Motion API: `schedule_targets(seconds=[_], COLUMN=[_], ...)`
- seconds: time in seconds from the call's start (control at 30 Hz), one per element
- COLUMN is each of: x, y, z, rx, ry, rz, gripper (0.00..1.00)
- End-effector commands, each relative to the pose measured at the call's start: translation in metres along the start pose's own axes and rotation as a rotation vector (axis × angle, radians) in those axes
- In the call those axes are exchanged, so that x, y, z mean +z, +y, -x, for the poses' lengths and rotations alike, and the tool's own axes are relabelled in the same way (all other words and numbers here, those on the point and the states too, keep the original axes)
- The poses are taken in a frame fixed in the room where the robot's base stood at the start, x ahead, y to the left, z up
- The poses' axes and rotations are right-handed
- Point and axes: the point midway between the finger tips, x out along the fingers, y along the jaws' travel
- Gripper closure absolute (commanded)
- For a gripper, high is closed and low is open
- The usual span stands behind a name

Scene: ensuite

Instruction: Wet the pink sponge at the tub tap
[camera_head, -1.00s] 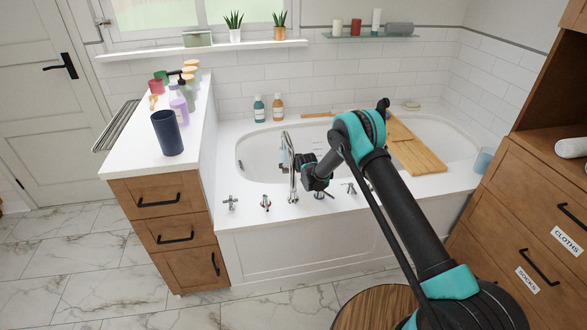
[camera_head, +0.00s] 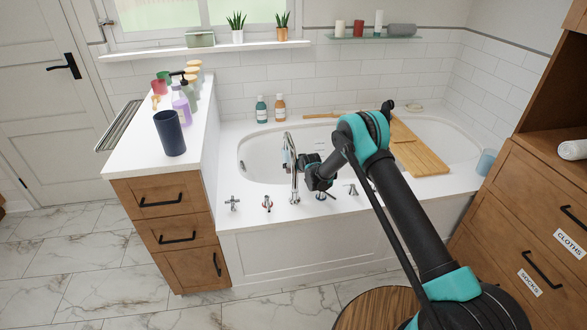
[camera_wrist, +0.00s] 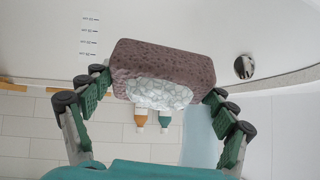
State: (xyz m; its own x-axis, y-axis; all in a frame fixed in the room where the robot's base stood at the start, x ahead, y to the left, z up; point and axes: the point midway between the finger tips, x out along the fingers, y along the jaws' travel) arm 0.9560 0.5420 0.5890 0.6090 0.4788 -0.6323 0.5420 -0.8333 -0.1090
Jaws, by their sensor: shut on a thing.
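The sponge (camera_wrist: 162,70) is a dull mauve-brown block in the wrist view, with a pale, bubbly-looking white patch on its near face. My gripper (camera_wrist: 160,88) is shut on it, with green-padded fingers at both ends. In the head view my gripper is over the tub beside the tap, largely hidden by the spout and my wrist; the sponge cannot be made out there. The tub tap (camera_head: 293,170) is a tall chrome spout on the tub's front rim. A pale bluish streak (camera_head: 285,157) shows beside the spout; I cannot tell whether it is running water.
Tap handles (camera_head: 232,203) stand along the rim of the white tub (camera_head: 345,210). A wooden board (camera_head: 418,155) lies across its right part. A teal bottle (camera_head: 261,110) and an orange bottle (camera_head: 280,108) stand behind. A dark blue cup (camera_head: 169,133) stands on the left counter.

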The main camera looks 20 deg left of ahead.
Motion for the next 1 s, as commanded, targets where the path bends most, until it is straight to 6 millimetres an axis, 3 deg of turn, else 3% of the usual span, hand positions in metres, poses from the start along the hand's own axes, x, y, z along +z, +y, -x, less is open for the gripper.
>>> schedule_targets(seconds=[1.0], x=[0.005], y=[-0.010], z=[0.004], rx=[0.000], ry=[0.000], rz=[0.000], gripper=[0.51])
